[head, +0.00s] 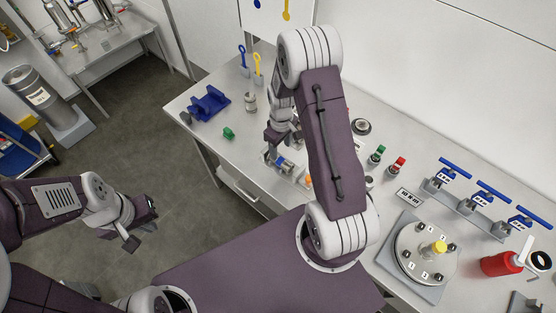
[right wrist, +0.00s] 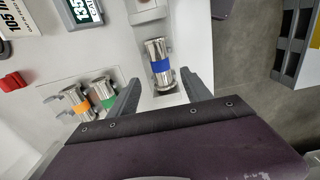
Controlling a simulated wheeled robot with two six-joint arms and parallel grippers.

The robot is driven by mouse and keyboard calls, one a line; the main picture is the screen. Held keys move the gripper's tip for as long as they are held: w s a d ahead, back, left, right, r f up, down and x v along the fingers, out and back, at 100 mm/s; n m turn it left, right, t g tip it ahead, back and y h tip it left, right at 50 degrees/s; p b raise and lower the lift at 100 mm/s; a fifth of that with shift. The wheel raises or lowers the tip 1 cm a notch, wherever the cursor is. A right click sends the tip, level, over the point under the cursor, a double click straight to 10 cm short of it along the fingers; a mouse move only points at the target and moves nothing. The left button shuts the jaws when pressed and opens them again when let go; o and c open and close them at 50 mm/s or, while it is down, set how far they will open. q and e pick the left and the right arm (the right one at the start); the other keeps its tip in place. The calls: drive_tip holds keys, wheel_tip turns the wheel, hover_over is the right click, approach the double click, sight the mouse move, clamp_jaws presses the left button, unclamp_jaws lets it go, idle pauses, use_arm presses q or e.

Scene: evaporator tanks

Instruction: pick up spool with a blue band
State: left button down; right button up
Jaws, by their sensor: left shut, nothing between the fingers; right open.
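The spool with a blue band (right wrist: 158,50) is a shiny metal cylinder in the right wrist view. It sits on a white surface, apart from the other banded spools. In the head view a small blue patch of it (head: 281,160) shows just below my right gripper (head: 278,142). My right gripper (right wrist: 163,82) is open, with its two fingers on either side of the spool's near end. I cannot tell whether they touch it. My left gripper (head: 136,232) is shut and empty over the floor, away from the bench.
A spool with an orange band (right wrist: 77,97) and one with a green band (right wrist: 103,91) stand close by on the left. The bench (head: 215,140) also holds a blue stand (head: 209,103), a round plate fixture (head: 425,250) and a red bottle (head: 502,264).

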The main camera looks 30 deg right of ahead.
sight(281, 159)
wheel_tip(281, 159, down, 4)
drive_tip(key=shift+s+r+p, duration=0.1)
drive_tip(key=shift+r+p, duration=0.05)
drive_tip(key=shift+p, duration=0.4)
wheel_tip(281, 159, down, 5)
drive_tip(key=shift+f+p, duration=0.1)
drive_tip(key=shift+p, duration=1.1)
clamp_jaws()
